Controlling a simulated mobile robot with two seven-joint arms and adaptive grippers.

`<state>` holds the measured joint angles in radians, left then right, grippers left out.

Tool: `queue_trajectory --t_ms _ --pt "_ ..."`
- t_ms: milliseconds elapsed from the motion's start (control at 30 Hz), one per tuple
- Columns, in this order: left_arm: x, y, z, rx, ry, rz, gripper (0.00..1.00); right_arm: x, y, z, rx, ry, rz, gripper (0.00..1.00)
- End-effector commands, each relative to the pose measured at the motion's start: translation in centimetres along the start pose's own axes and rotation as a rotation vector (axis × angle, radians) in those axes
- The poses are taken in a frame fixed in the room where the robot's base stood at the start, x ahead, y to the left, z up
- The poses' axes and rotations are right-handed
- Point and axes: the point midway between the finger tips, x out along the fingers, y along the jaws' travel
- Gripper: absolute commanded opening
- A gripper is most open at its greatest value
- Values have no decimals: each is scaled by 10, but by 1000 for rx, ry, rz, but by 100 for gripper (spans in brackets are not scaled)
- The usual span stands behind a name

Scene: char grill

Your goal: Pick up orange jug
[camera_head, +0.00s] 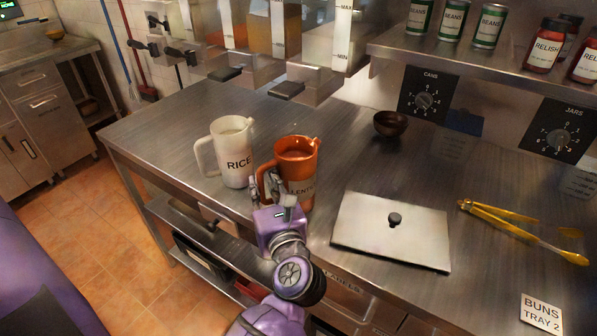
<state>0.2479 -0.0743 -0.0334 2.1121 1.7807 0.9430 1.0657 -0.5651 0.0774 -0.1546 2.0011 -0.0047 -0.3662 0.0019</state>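The white jug marked RICE (233,152) stands upright just left of the orange jug. My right gripper is not in view.
A metal lid with a black knob (375,240) lies right of the orange jug. Yellow-handled tongs (515,222) and a BUNS TRAY 2 card (541,314) lie farther right. A dark bowl (390,123) stands behind. Dispensers (335,45) hang above the counter's back.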

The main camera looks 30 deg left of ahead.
Motion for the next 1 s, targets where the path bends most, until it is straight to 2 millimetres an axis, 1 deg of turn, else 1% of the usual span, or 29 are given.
queue_trajectory --t_ms 100,200,367,433,567,1000 --pt "0 2 -1 1 1 0 22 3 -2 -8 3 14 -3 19" --pt "0 1 -1 1 1 0 22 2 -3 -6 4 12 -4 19" --pt "0 1 -1 1 0 0 1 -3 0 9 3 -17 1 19" --pt "0 1 -1 1 0 0 0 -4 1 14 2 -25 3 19" --pt "0 1 -1 2 1 0 0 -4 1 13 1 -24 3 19" --pt "0 1 0 0 0 0 0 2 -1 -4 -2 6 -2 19"
